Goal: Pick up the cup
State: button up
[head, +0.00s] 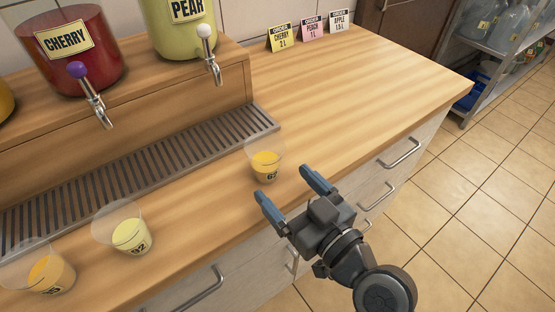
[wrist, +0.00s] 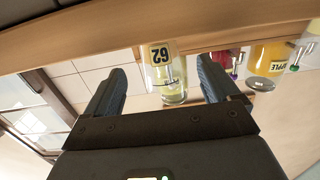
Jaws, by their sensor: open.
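A clear cup of orange drink (head: 266,166) with a label reading 62 stands upright near the counter's front edge. My gripper (head: 285,182) is open, just in front of and slightly right of this cup, with its fingers pointing towards it. The fingers do not appear to touch it. In the wrist view, which is upside down, the cup's label (wrist: 161,52) shows between the two spread fingers.
A drip tray (head: 150,172) runs behind the cups. The cherry dispenser (head: 66,45) and the pear dispenser (head: 186,25) stand on a raised wooden shelf. Three order cards, cherry (head: 279,38), peach (head: 312,29) and apple (head: 339,20), stand at the back. The counter's right side (head: 370,85) is clear.

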aim_at(274, 173)
jog(key=p+x, duration=0.1)
jog(key=x, duration=0.2)
jog(key=shift+w+a+r, duration=0.1)
jog(key=shift+w+r, duration=0.05)
jog(key=shift+w, duration=0.05)
jog(key=p+x, duration=0.2)
jog(key=x, duration=0.1)
jog(key=shift+w, duration=0.2)
jog(key=shift+w+a+f, duration=0.25)
jog(key=shift+w, duration=0.05)
jog(key=c, duration=1.1)
